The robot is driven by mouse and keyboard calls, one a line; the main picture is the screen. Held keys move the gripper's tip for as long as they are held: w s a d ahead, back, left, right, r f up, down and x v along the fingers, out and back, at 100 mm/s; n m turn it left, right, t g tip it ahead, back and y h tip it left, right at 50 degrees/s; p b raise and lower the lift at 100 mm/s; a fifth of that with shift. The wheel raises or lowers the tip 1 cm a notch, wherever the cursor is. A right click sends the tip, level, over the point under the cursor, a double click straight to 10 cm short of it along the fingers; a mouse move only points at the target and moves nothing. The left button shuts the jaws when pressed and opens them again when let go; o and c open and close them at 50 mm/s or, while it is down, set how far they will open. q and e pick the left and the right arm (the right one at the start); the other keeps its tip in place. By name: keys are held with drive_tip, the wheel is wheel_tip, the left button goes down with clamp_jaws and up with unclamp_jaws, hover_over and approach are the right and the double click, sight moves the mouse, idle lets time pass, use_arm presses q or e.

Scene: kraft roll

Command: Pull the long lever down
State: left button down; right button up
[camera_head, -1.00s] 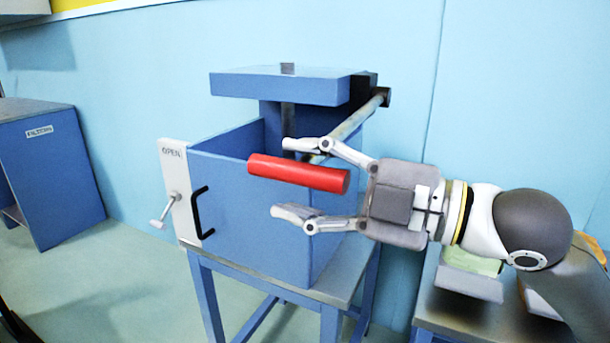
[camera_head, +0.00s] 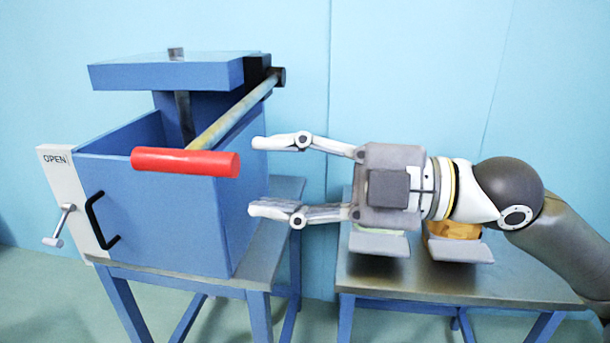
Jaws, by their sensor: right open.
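The long lever (camera_head: 232,114) is a metal bar that runs from a pivot at the back right of the blue press down to a red cylindrical handle (camera_head: 185,162) at the front. The handle lies across the picture, just above the front wall of the blue box (camera_head: 160,219). My right gripper (camera_head: 256,175) is open and empty. Its fingers point left, and their tips are a little right of the handle's right end, apart from it in the picture. The blue press plate (camera_head: 175,71) is raised above the open box. My left gripper is not in view.
A metal-topped table (camera_head: 440,277) at right bears yellow and pale green items under my right arm.

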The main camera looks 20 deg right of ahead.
drive_tip(key=shift+v, duration=1.15)
drive_tip(key=shift+s, duration=0.1)
